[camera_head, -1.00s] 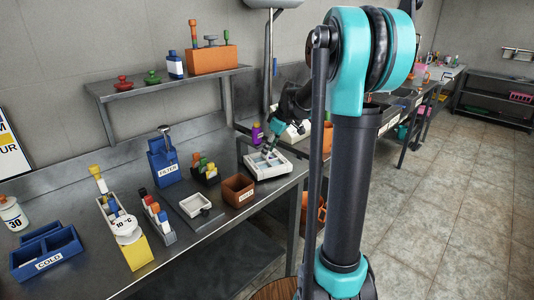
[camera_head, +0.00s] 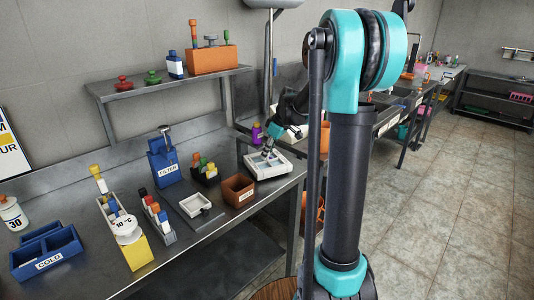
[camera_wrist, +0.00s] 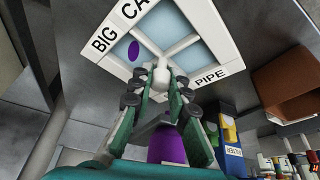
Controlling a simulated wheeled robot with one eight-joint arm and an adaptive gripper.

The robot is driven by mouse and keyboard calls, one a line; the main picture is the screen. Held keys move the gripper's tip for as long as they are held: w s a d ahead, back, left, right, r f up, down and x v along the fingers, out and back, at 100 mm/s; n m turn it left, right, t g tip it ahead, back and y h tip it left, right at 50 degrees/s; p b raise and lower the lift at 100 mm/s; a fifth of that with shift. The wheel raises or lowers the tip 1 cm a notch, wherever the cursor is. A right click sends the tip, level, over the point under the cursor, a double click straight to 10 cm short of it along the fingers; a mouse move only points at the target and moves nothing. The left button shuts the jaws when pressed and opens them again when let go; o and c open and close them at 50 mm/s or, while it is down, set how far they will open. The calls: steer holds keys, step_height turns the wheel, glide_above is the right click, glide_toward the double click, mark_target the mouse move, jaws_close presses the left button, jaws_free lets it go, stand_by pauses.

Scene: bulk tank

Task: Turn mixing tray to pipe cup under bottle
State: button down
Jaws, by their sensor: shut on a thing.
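The mixing tray (camera_head: 283,172) is a white, square, divided tray near the right end of the bench. In the wrist view the tray (camera_wrist: 172,14) shows compartments with rim labels "BIG CA…" and "PIPE". A purple oval patch lies in one compartment. My gripper (camera_wrist: 161,78) is shut on a small white knob (camera_wrist: 161,58) at the middle of the tray; it also shows over the tray in the head view (camera_head: 268,152). A purple bottle-like thing (camera_head: 256,132) stands behind the tray. I cannot tell which compartment is under it.
A brown box (camera_head: 238,191) stands close to the tray's left. Further left are a small white dish (camera_head: 195,205), a dark holder with coloured caps (camera_head: 205,172) and the blue FILTER holder (camera_head: 163,162). A shelf (camera_head: 165,83) runs above the bench's back.

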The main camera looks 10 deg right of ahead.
stand_by(0.4)
steer(key=shift+m+t+h, duration=0.3)
steer(key=shift+m+h, duration=0.1)
steer(key=shift+m, duration=1.05)
steer(key=shift+m+t+h, duration=0.3)
steer(key=shift+m+h, duration=0.1)
steer(key=shift+m, duration=1.05)
steer(key=c, duration=1.5)
jaws_free()
steer(key=shift+o, duration=0.2)
steer(key=v, duration=1.2)
steer(key=shift+s, duration=0.1)
